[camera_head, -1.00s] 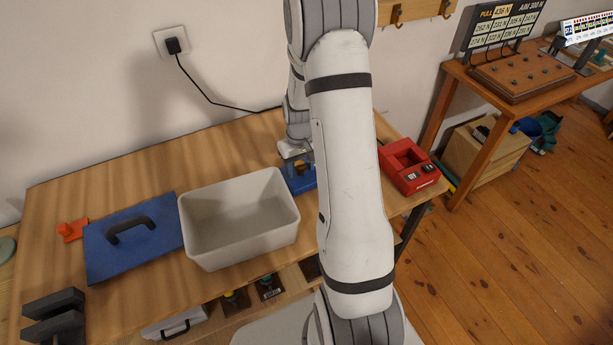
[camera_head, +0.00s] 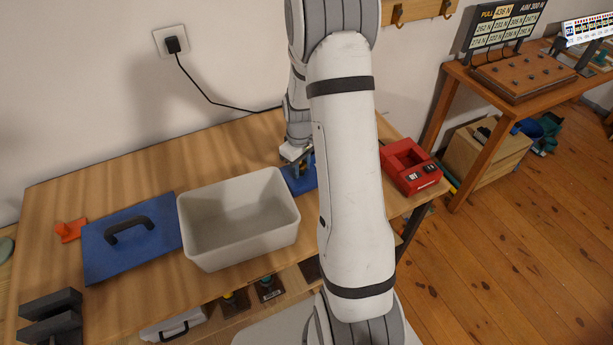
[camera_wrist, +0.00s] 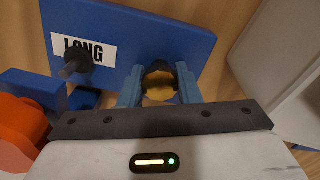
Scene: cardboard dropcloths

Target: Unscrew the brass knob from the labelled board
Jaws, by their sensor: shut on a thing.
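The blue board (camera_wrist: 165,35) with a white label reading LONG (camera_wrist: 84,48) fills the upper part of the wrist view. In the head view a part of the board (camera_head: 300,184) shows beside my arm. The brass knob (camera_wrist: 158,86) sits between the two blue fingers of my gripper (camera_wrist: 160,88), which is shut on it. Only the knob's yellow face shows, with a dark part above it. Whether the knob is still seated in the board cannot be told. A dark peg (camera_wrist: 76,64) stands out near the label.
A pale open bin (camera_head: 240,217) stands left of the board. A blue panel with a dark handle (camera_head: 132,240) lies farther left. A red device (camera_head: 410,167) is to the right. An orange rounded thing (camera_wrist: 18,130) is close by in the wrist view.

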